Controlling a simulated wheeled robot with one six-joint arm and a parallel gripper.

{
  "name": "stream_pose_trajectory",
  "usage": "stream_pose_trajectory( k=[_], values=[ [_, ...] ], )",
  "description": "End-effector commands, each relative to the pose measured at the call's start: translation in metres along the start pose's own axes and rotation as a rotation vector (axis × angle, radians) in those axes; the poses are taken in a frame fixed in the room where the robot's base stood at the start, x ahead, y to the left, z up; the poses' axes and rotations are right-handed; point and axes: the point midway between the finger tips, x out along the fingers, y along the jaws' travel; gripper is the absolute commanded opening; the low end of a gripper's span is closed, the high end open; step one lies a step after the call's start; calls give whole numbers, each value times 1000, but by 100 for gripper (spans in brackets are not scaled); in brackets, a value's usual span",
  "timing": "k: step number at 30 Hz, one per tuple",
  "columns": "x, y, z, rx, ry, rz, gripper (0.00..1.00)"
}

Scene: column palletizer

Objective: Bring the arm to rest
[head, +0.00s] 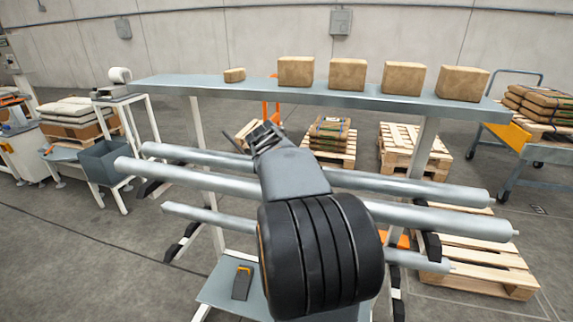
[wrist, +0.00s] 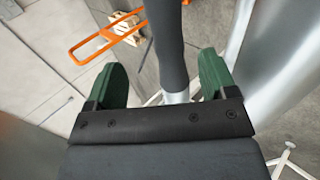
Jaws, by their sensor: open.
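My arm reaches out over the silver rollers in the head view, with my gripper (head: 262,137) at its far end, small and dark, above the rollers and in front of the long shelf. In the wrist view my gripper (wrist: 161,62) shows two green fingers spread wide apart. No box is held between them. A dark grey bar (wrist: 168,45) and a silver tube show in the gap; I cannot tell how far beyond the fingers they lie.
Several cardboard boxes (head: 296,72) stand on the grey shelf (head: 220,88). Silver rollers (head: 440,217) run below my arm. Pallets (head: 408,150) lie behind, and a blue-railed cart (head: 540,152) stands at right. Floor at front left is clear.

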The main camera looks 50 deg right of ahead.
Motion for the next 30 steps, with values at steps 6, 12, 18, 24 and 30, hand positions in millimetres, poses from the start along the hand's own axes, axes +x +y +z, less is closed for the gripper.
stream_pose_trajectory(
  k=[6, 12, 18, 24, 30],
  values=[
    [-36, 1, 0, 0, 2, 2, 78],
    [-52, 0, 0, 0, 1, 1, 78],
    [-55, 0, 0, 1, 1, 1, 78],
    [-89, -12, -19, 69, 56, -60, 78],
    [-176, -72, -53, 278, 157, -290, 78]
  ],
)
